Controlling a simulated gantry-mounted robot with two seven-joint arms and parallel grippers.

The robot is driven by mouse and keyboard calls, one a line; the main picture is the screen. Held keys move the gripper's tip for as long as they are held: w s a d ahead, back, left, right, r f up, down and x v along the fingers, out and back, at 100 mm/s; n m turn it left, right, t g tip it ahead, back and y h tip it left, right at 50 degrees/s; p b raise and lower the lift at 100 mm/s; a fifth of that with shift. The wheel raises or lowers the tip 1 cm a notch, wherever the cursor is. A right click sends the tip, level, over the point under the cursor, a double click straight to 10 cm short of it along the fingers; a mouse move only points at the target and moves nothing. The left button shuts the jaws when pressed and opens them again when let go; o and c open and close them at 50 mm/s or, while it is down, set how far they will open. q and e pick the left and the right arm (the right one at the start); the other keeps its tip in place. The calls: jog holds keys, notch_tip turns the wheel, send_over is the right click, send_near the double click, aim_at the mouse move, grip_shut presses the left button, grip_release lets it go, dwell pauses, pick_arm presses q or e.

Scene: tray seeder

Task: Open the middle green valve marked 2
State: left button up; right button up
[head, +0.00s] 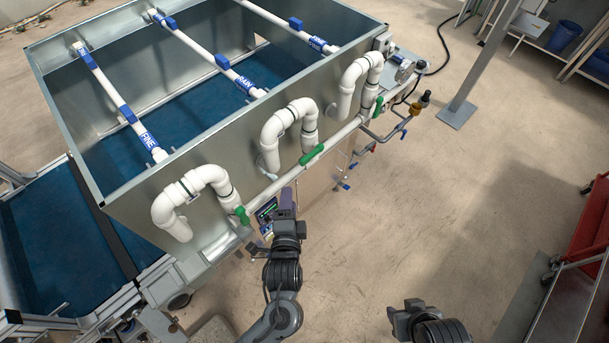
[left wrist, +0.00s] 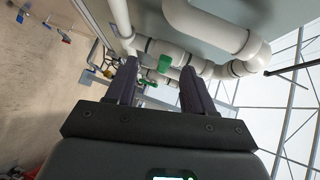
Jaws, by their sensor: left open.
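The middle green valve (head: 311,155) sits at the foot of the middle white pipe loop on the tank's side. Its handle looks roughly in line with the long white pipe. The number 2 cannot be read. My left gripper (head: 287,200) is below and left of this valve in the head view, apart from it. In the left wrist view the left gripper (left wrist: 160,82) is open, with nothing held between its dark fingers. A green handle (left wrist: 164,63) shows beyond the fingers; I cannot tell surely which valve it is. My right arm's end (head: 410,315) shows low in the head view, its jaws unclear.
Other green valves stand at the left loop (head: 241,215) and the right loop (head: 378,107). The metal tank (head: 130,213) and white pipe loops crowd the left arm. A small panel (head: 266,210) is near the gripper. Open floor (head: 450,210) lies to the right.

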aim_at(304, 164)
pick_arm(q)
jog(key=w+d+b, duration=0.1)
jog(key=w, duration=0.3)
jog(key=w+d+m+t+b, duration=0.1)
jog(key=w+b, duration=0.1)
jog(key=w, duration=0.3)
jog(key=w+t+b, duration=0.1)
jog(key=w, duration=0.4)
jog(key=shift+d+f+m, duration=0.1)
jog(key=shift+d+m, duration=0.2)
jog(key=shift+d, duration=0.1)
pick_arm(e)
notch_tip(304, 164, down, 6)
jog(key=shift+w, duration=0.15)
pick_arm(q)
jog(key=shift+s, duration=0.1)
pick_arm(e)
jog(key=shift+f, duration=0.1)
pick_arm(q)
grip_shut()
pick_arm(e)
jog(key=shift+d, duration=0.15)
